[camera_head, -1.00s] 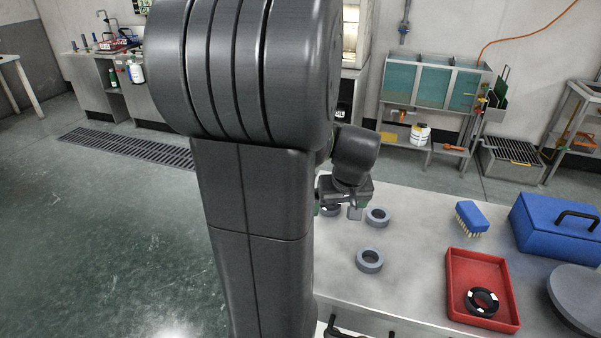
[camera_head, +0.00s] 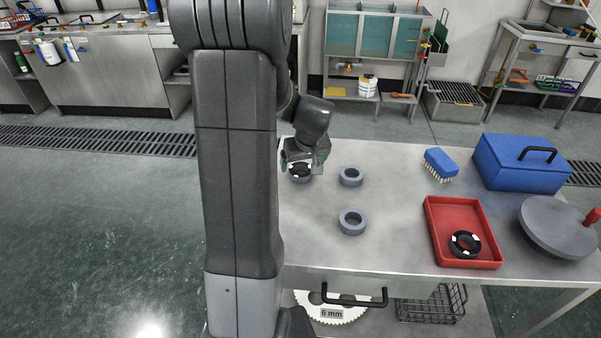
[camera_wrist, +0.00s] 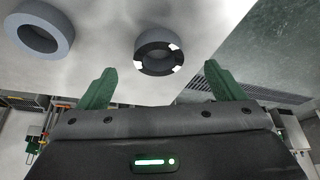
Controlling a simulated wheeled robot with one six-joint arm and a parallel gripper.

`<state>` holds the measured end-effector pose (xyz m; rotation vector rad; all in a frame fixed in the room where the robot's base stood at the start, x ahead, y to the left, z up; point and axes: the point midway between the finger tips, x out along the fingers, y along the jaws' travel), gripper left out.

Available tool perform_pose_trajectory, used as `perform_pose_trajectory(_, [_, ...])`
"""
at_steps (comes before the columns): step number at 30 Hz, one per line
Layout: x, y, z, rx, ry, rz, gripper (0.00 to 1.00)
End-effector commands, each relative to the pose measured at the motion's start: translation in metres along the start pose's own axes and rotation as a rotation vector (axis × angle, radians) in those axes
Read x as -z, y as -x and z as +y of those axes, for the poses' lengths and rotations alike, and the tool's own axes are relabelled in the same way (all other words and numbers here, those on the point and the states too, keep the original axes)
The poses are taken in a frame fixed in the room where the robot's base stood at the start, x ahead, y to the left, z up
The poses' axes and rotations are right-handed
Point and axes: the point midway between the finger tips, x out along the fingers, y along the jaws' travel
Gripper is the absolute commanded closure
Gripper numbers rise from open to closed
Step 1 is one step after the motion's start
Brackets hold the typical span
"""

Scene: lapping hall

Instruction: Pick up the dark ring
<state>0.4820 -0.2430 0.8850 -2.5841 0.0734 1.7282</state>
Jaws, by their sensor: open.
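My gripper (camera_head: 304,164) is open at the left part of the steel table, just over a ring (camera_head: 300,179) whose upper part is dark and lower part grey. In the wrist view this dark face with white patches (camera_wrist: 156,70) shows ahead of and between the two green fingers of my gripper (camera_wrist: 161,82), with empty space between. I cannot tell whether it is a dark ring stacked on a grey one. Another dark ring with white marks (camera_head: 454,244) lies in the red tray (camera_head: 432,216).
Two plain grey rings (camera_head: 351,177) (camera_head: 352,229) lie to the right of my gripper; one grey ring (camera_wrist: 38,47) shows in the wrist view. A blue brush (camera_head: 440,161), blue case (camera_head: 520,172) and grey disc (camera_head: 557,222) stand at right.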

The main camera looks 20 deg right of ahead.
Motion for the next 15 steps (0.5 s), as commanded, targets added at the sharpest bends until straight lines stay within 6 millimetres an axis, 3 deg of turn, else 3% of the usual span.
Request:
perform_pose_trajectory(5, [0.002,-0.009,0.001,0.0,0.0,-0.001,0.11])
perform_pose_trajectory(15, [0.008,-0.048,0.003,0.0,-0.001,-0.001,0.11])
